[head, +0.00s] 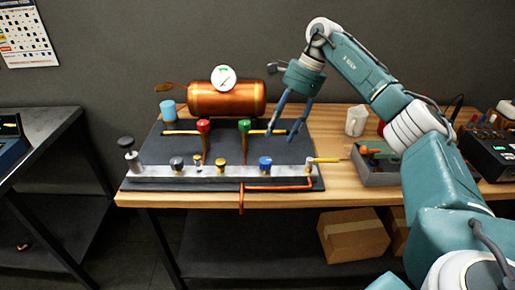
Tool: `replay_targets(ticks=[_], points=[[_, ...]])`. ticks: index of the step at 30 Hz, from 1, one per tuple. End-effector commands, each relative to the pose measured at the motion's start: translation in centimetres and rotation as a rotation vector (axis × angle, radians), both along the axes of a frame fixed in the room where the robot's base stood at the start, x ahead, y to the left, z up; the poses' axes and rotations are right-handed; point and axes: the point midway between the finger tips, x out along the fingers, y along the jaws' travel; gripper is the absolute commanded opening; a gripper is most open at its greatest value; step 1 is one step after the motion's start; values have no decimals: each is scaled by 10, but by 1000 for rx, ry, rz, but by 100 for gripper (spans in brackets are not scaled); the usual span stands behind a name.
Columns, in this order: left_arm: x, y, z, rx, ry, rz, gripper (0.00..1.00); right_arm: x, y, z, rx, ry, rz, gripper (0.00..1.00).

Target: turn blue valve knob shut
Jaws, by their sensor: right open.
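The fingers look apart from the knob, though the exact gap is hard to tell. The knob's turn angle is too small to read. My left gripper is not in view.
A copper boiler (227,99) with a gauge (224,78) stands behind. Red (204,126) and green (244,125) handles rise near the fingers. A copper pipe (278,187) runs along the front. A grey tray (376,171) and white cup (356,121) stand to the right.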

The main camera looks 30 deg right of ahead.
Motion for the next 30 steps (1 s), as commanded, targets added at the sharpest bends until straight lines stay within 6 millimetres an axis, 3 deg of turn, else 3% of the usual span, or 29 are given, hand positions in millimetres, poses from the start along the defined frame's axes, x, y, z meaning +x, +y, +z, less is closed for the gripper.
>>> replay_targets(ticks=[4, 9, 12, 16, 23, 30], points=[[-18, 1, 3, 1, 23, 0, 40, 1, 6, -18, -2, 6, 2, 50], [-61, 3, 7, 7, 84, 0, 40, 4, 19, -48, -1, 7, 1, 50], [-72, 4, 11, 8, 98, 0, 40, 7, 26, -64, 0, 6, 0, 50], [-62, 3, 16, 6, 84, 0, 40, 9, 33, -82, 0, 4, 1, 50], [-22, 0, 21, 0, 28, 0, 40, 11, 38, -97, 0, 1, 0, 50], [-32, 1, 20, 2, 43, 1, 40, 12, 38, -98, 0, 0, 0, 50]])
